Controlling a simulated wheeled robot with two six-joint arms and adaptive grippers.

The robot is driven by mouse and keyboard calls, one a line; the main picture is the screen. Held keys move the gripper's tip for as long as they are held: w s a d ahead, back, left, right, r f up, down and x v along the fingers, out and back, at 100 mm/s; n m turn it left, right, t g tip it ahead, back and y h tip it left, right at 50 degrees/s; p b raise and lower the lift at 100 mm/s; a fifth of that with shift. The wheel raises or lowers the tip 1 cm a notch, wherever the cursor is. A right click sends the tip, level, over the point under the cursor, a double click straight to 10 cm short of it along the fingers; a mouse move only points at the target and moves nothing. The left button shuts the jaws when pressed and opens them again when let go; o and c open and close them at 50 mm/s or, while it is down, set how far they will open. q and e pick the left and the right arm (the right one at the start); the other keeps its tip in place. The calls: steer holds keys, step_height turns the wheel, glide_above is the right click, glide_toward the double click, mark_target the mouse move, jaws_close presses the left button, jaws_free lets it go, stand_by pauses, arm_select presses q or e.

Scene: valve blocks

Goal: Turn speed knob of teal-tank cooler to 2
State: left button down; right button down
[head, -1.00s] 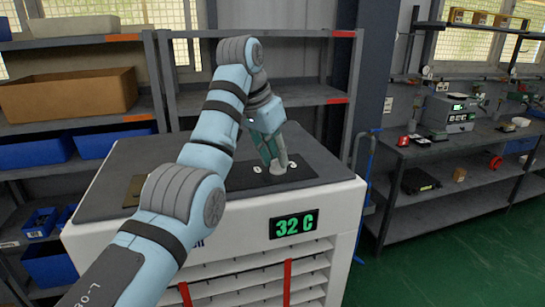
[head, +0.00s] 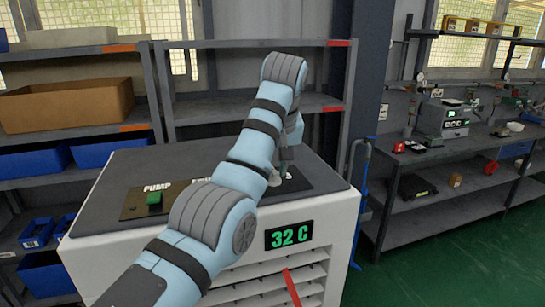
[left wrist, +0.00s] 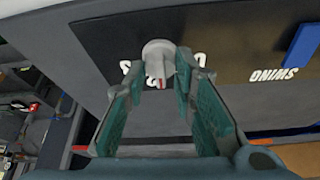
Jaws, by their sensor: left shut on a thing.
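The cooler (head: 330,215) has a white body, a grey top and a green "32 C" display (head: 290,232); no teal tank shows. In the left wrist view, the grey speed knob (left wrist: 158,57) stands on the black panel, with a red mark at its lower edge. The markings behind it are partly covered, so I cannot read its setting. My left gripper (left wrist: 165,76) is shut on the knob, one teal finger on each side. In the head view my arm hides most of the gripper and knob. My right gripper is not in view.
A green switch (head: 155,201) labelled PUMP stands at the panel's left. A blue switch (left wrist: 304,47) by the SWING label is near the knob. A red strip (head: 291,287) hangs on the front louvres. Shelves (head: 250,103) stand behind, a workbench (head: 450,165) to the right.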

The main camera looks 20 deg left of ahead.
arm_select(q)
steer(key=shift+n+g+y+p, duration=0.35)
steer(key=shift+n+p, duration=0.3)
steer(key=shift+n, duration=0.55)
steer(key=shift+d+f+n+y, duration=0.1)
steer(key=shift+n+y, duration=0.25)
steer(key=shift+n, duration=0.65)
steer(key=shift+f+g, duration=0.1)
steer(key=shift+g, duration=0.15)
steer(key=c, duration=1.5)
jaws_free()
steer(key=shift+o, duration=0.8)
steer(key=shift+w+a, duration=0.2)
steer(key=shift+a, duration=0.05)
